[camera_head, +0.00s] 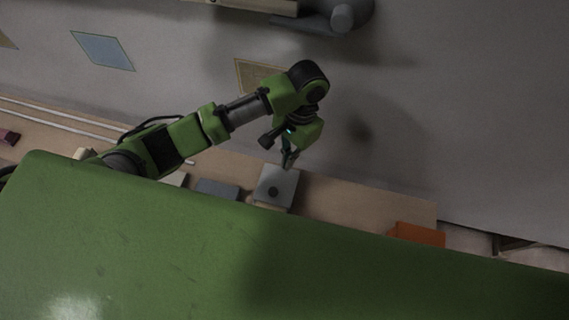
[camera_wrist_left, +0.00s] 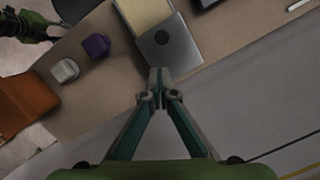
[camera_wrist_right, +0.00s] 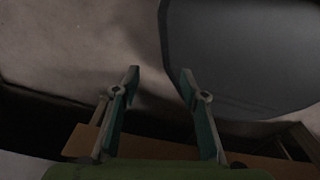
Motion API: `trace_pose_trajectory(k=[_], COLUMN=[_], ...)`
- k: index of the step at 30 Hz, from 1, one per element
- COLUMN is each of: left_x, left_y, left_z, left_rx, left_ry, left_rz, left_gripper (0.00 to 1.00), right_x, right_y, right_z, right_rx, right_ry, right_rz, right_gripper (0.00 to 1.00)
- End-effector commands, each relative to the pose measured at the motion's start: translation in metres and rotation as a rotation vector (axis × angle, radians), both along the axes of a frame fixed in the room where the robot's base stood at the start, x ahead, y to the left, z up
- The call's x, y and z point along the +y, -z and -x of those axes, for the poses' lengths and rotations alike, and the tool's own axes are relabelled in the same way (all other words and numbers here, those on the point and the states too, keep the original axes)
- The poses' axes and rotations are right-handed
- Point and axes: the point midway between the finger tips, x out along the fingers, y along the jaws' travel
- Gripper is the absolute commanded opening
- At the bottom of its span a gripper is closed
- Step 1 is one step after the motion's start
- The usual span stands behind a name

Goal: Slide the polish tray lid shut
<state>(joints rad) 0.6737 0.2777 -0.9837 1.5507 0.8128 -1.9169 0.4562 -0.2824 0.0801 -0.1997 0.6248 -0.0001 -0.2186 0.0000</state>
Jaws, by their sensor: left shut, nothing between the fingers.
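The polish tray's grey square lid (camera_head: 270,194) with a dark round knob (camera_head: 273,191) lies near the table's far edge in the head view. In the left wrist view the lid (camera_wrist_left: 182,54) lies beside a cream-coloured uncovered part of the tray (camera_wrist_left: 146,12). My left gripper (camera_head: 288,164) is shut and empty, with its tips at the lid's edge on the far side of the knob. In the left wrist view the tips (camera_wrist_left: 159,72) overlap that edge; I cannot tell whether they touch. My right gripper (camera_wrist_right: 160,80) is open and empty, away from the tray.
An orange box (camera_head: 418,234) stands on the wooden table at the right. A purple block (camera_wrist_left: 96,45) and a whitish object (camera_wrist_left: 65,70) stand between it and the tray. A large dark grey rounded surface (camera_wrist_right: 245,55) shows by my right gripper.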

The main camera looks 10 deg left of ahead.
Motion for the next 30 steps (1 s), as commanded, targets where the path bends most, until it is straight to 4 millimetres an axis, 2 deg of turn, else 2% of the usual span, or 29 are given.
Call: trace_pose_trajectory(k=[5, 12, 18, 21, 30], left_x=[0.006, 0.011, 0.014, 0.015, 0.016], left_y=[0.004, 0.044, 0.076, 0.086, 0.094], left_z=[0.000, 0.009, 0.016, 0.017, 0.019], left_rx=[0.009, 0.009, 0.008, 0.006, 0.004], left_ry=[-0.001, -0.001, 0.000, 0.000, 0.002], left_rz=[-0.024, -0.024, -0.022, -0.021, -0.020], left_gripper=[0.00, 0.00, 0.00, 0.00, 0.00], right_x=[0.000, -0.001, -0.001, 0.000, 0.000], right_y=[0.000, 0.000, -0.001, -0.001, -0.002], right_z=[0.007, 0.031, 0.026, 0.020, 0.014], right_rx=[0.009, 0.042, 0.036, 0.026, 0.017], right_ry=[0.000, 0.000, 0.000, 0.000, 0.000], right_rz=[0.000, 0.003, 0.003, 0.002, 0.000], right_gripper=[0.40, 0.40, 0.40, 0.40, 0.40])
